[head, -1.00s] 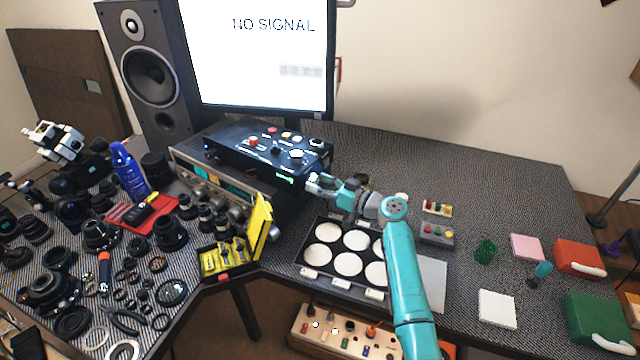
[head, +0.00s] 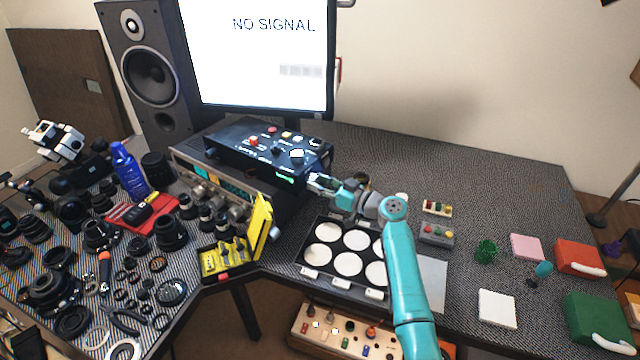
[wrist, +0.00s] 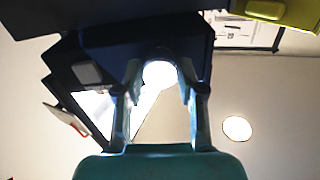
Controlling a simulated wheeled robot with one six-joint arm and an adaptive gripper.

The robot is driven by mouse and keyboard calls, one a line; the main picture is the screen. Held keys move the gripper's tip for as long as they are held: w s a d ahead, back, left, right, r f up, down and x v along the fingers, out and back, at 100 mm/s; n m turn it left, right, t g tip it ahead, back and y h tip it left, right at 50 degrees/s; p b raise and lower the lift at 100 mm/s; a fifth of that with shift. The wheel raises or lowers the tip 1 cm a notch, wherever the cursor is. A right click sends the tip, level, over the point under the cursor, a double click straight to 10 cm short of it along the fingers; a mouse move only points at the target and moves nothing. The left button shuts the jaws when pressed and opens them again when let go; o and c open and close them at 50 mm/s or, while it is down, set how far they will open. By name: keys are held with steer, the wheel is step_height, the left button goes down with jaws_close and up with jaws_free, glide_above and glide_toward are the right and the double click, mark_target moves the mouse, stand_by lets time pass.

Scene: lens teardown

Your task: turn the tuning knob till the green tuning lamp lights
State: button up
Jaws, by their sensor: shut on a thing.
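The black control box (head: 225,150) stands below the monitor, with several coloured buttons and knobs on its top. A small green strip (head: 285,180) glows on its front face; I cannot tell whether it is the tuning lamp. My gripper (head: 314,182) is at the right end of this front face. In the wrist view, my gripper's fingers (wrist: 160,88) are closed about a bright, round, pale piece (wrist: 158,74) against the dark box; it appears to be the tuning knob. My gripper hides most of the knob in the head view, so its marking does not show.
A grey instrument (head: 185,165) with knobs sits under the box. A yellow open case (head: 262,222) and a black tray (head: 312,272) with round white wells lie in front. Lens parts crowd the left bench. The back right of the bench (head: 450,160) is clear.

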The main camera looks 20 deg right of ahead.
steer(key=shift+n, duration=2.1)
steer(key=o, duration=1.1)
steer(key=shift+o, duration=0.2)
steer(key=v, duration=1.2)
steer(key=shift+s, duration=0.15)
